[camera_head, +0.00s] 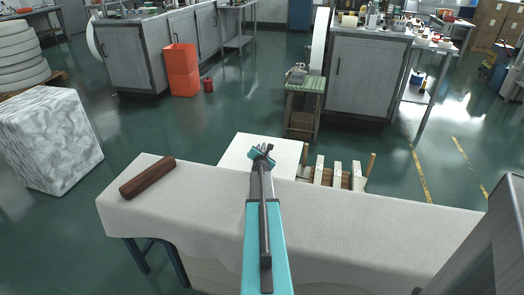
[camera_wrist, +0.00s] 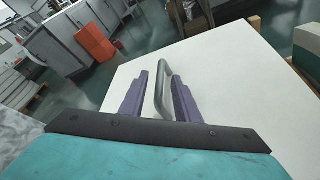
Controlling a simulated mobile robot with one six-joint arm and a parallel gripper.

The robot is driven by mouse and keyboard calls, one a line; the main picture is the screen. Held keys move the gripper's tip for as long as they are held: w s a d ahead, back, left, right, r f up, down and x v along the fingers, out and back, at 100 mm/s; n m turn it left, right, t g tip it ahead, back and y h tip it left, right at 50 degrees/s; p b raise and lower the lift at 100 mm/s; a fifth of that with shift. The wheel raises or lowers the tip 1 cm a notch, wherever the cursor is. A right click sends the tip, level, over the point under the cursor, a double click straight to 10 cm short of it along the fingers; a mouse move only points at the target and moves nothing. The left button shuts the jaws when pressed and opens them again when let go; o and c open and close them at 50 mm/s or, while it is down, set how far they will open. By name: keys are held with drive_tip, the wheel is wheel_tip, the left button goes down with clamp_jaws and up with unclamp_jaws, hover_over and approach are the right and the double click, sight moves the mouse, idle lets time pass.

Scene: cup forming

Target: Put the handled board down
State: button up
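The handled board (camera_head: 235,151) is a flat white panel just beyond the far edge of the cloth-covered table. Its near edge is hidden behind the table edge. It fills much of the wrist view (camera_wrist: 240,70), with a grey loop handle (camera_wrist: 161,92) standing up from its face. My gripper (camera_head: 262,152) is over the board. Its two purple fingers, seen in the wrist view (camera_wrist: 160,76), stand on both sides of the handle and look closed on it, though their contact is not sharp. What lies under the board is hidden.
The table (camera_head: 350,222) is mostly clear, with a brown wooden roller (camera_head: 148,178) at its left end. A wooden frame with white slats (camera_head: 337,172) is right of the board. A green-topped stool (camera_head: 303,84) stands behind.

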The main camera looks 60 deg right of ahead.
drive_tip(key=shift+v, duration=3.7)
drive_tip(key=shift+r, duration=0.1)
